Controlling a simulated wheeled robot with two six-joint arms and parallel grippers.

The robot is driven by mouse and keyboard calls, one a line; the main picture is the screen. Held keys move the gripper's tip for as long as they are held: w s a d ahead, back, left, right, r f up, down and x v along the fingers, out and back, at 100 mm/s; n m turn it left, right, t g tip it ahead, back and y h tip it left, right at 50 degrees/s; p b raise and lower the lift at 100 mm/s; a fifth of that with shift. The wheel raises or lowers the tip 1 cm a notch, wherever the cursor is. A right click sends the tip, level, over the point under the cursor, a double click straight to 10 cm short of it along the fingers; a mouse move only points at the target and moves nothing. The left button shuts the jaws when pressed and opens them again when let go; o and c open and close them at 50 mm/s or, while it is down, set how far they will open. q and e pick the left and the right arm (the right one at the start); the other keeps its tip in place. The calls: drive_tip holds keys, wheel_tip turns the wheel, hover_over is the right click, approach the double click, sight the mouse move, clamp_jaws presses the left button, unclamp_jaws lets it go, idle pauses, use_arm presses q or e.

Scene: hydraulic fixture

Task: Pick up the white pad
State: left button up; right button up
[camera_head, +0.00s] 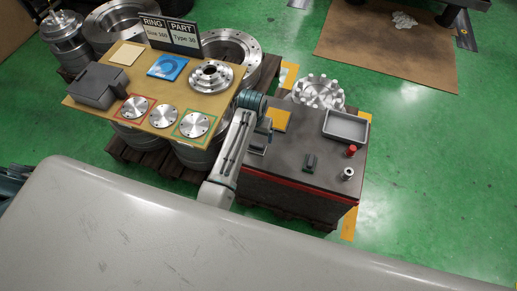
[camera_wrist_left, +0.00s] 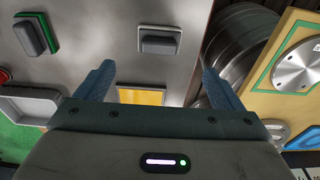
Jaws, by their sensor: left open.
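A flat pale cream-white square pad (camera_head: 126,53) lies on the tan board at the upper left in the head view. It is the nearest match to the white pad; I do not see it in the left wrist view. My left gripper (camera_head: 267,127) is over the left part of the dark table, well to the right of that pad. In the left wrist view my left gripper (camera_wrist_left: 157,70) has its two fingers wide apart with nothing between them. A yellow-orange pad (camera_head: 281,119) lies on the table near it and also shows in the wrist view (camera_wrist_left: 140,97).
The dark table (camera_head: 287,181) holds a grey tray (camera_head: 346,126), a green-black block (camera_head: 311,163) and a red knob (camera_head: 351,151).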

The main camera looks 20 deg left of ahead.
use_arm(q)
hover_over(257, 144)
drive_tip(key=f, duration=0.4)
drive_tip(key=shift+s+a, duration=0.3)
drive_tip(key=shift+s, duration=0.1)
drive_tip(key=shift+d+f, duration=0.15)
drive_tip(key=shift+f, duration=0.35)
drive_tip(key=f, duration=0.4)
drive_tip(key=shift+w+d+f, duration=0.1)
drive_tip(key=shift+w+f, duration=0.05)
drive_tip(key=shift+w, duration=0.2)
drive_tip(key=shift+f, duration=0.15)
use_arm(e)
drive_tip(key=shift+w+a, duration=0.15)
drive_tip(key=shift+a, duration=0.35)
use_arm(q)
drive_tip(key=c, duration=1.1)
